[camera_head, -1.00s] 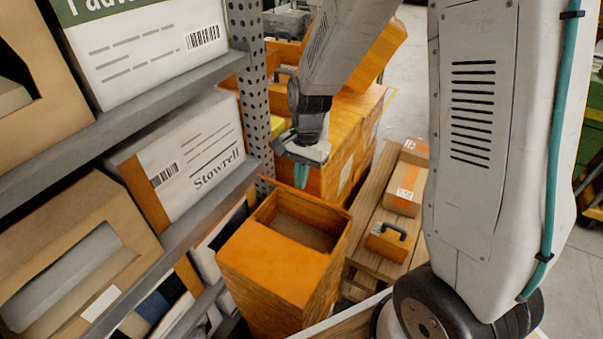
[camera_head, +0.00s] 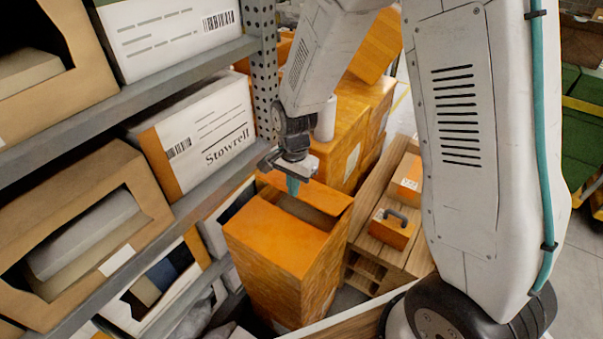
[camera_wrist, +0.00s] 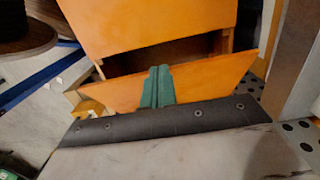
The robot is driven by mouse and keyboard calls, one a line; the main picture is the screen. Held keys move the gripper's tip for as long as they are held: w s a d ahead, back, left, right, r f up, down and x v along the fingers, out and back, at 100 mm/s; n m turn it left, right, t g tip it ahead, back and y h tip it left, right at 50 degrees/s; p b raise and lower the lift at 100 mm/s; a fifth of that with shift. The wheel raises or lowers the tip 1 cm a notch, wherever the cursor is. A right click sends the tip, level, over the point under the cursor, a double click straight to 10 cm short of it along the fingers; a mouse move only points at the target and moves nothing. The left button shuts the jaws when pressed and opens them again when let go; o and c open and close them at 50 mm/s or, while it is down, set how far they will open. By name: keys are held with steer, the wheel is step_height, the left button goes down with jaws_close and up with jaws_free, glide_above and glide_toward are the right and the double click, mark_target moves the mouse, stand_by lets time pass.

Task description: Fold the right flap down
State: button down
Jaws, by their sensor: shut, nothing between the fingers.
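An open-topped orange box (camera_head: 300,280) stands beside the shelving in the head view. Its near flap (camera_head: 275,240) lies flat over the near part of the top. The far flap (camera_head: 328,193) leans in over the far part, leaving a dark gap between the two. In the wrist view that flap (camera_wrist: 210,88) is a tapered orange strip, with the gap and the flat flap (camera_wrist: 150,25) beyond it. My gripper (camera_head: 293,187) is shut and empty at the far flap. Its teal fingertips (camera_wrist: 158,78) overlap the flap in the wrist view and appear to press on it.
Steel shelves (camera_head: 215,195) with cartons, one a white Stowrell box (camera_head: 215,145), stand close on the left. Stacked orange boxes (camera_head: 345,130) are behind. A wooden pallet (camera_head: 375,225) with small parcels, one a handled orange box (camera_head: 391,230), lies to the right.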

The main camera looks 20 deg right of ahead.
steer(key=a+f, duration=0.1)
steer(key=s+f, duration=0.1)
steer(key=shift+a+f, duration=0.4)
steer(key=shift+s+a+f, duration=0.15)
steer(key=shift+f, duration=0.35)
steer(key=shift+s+a+f, duration=0.1)
steer(key=shift+a+f, duration=0.05)
steer(key=shift+f, duration=0.35)
